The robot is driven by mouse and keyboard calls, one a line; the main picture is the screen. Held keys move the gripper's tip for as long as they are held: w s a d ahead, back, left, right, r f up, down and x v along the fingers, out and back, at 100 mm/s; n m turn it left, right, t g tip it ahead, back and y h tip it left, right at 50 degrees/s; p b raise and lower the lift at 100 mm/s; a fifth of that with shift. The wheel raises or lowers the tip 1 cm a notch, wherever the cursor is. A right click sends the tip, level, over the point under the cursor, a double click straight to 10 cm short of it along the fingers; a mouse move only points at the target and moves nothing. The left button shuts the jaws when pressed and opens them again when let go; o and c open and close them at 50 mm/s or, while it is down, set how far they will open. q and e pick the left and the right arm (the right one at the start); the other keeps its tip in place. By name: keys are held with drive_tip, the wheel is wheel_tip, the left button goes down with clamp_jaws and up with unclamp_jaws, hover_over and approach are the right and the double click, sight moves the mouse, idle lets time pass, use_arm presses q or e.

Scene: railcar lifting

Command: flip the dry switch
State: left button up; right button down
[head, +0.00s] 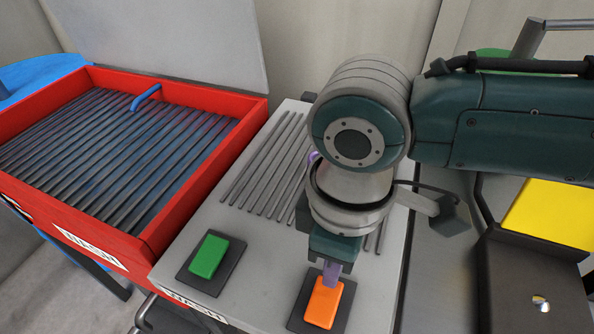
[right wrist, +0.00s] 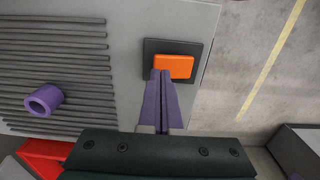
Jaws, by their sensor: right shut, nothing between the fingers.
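An orange switch (head: 323,303) on a dark plate sits at the near right of a light grey ribbed panel (head: 262,240). A green switch (head: 208,256) on its own dark plate sits to its left. I cannot tell from any label which one is the dry switch. My right gripper (head: 331,280) is shut and empty, pointing down at the far edge of the orange switch. In the right wrist view its purple fingertips (right wrist: 161,73) overlap the near left edge of the orange switch (right wrist: 175,66). I cannot tell whether they touch it. My left gripper is not in view.
A purple ring (right wrist: 44,99) stands on the panel's ribs, mostly hidden behind my arm in the head view. A yellow surface (head: 550,220) lies at the right.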

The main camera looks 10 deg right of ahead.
drive_tip(key=shift+f, duration=0.4)
idle(0.5)
drive_tip(key=shift+f+b, duration=0.75)
drive_tip(key=shift+b, duration=0.05)
drive_tip(key=shift+r, duration=0.1)
wheel_tip(320, 180, up, 7)
drive_tip(key=p, duration=0.8)
idle(0.5)
